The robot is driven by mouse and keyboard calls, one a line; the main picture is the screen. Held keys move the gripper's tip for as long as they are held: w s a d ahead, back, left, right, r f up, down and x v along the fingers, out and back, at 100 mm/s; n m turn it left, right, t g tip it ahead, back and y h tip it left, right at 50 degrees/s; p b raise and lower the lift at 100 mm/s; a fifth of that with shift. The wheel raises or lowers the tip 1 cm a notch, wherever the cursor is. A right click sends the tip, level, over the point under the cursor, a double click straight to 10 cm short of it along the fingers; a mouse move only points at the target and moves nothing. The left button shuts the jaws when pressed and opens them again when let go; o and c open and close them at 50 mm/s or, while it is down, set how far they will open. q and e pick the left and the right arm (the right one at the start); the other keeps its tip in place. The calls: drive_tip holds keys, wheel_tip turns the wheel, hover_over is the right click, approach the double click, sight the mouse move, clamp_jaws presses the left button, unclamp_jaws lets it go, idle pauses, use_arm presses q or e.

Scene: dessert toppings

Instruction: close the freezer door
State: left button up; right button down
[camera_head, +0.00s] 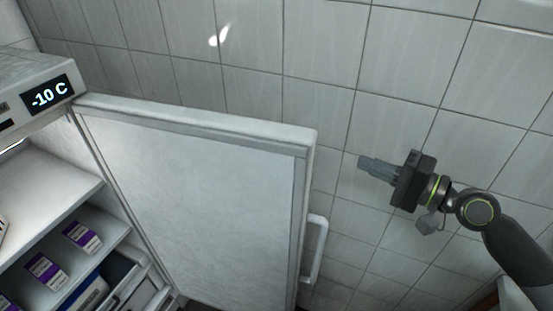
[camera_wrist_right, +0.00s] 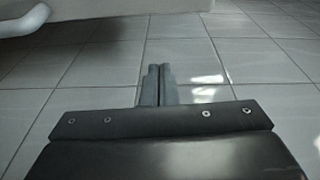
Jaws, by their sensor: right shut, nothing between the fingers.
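The freezer door (camera_head: 200,200) stands wide open in the head view, swung out to the right of the freezer (camera_head: 30,75). Its white handle (camera_head: 316,250) is on the outer side near the free edge. My right gripper (camera_head: 362,163) is to the right of the door's free edge, apart from the door and handle. Its fingers are shut together and empty, pointing left in the head view. The right wrist view shows the closed fingertips (camera_wrist_right: 159,70) over the tiles. My left gripper is not in view.
Freezer shelves (camera_head: 60,195) hold several purple-and-white boxes (camera_head: 82,237). A display on the freezer reads -10 C. Grey tiles (camera_head: 320,50) fill the background. A white edge (camera_wrist_right: 50,8) shows at the upper left of the right wrist view. The space around my right gripper looks clear.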

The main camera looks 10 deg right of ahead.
drive_tip(key=r+p+x, duration=0.2)
drive_tip(key=p+x, duration=0.2)
drive_tip(key=x, duration=0.6)
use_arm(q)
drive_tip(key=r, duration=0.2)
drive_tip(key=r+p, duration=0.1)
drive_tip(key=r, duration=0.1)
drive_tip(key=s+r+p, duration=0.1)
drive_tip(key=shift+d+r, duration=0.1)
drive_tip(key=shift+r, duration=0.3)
use_arm(e)
drive_tip(key=s, duration=0.1)
drive_tip(key=s+a, duration=0.1)
drive_tip(key=s, duration=0.1)
drive_tip(key=shift+a+f, duration=0.2)
drive_tip(key=shift+f, duration=0.05)
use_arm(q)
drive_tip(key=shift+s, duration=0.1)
use_arm(e)
drive_tip(key=shift+s+m+t, duration=0.15)
drive_tip(key=shift+m+t, duration=0.15)
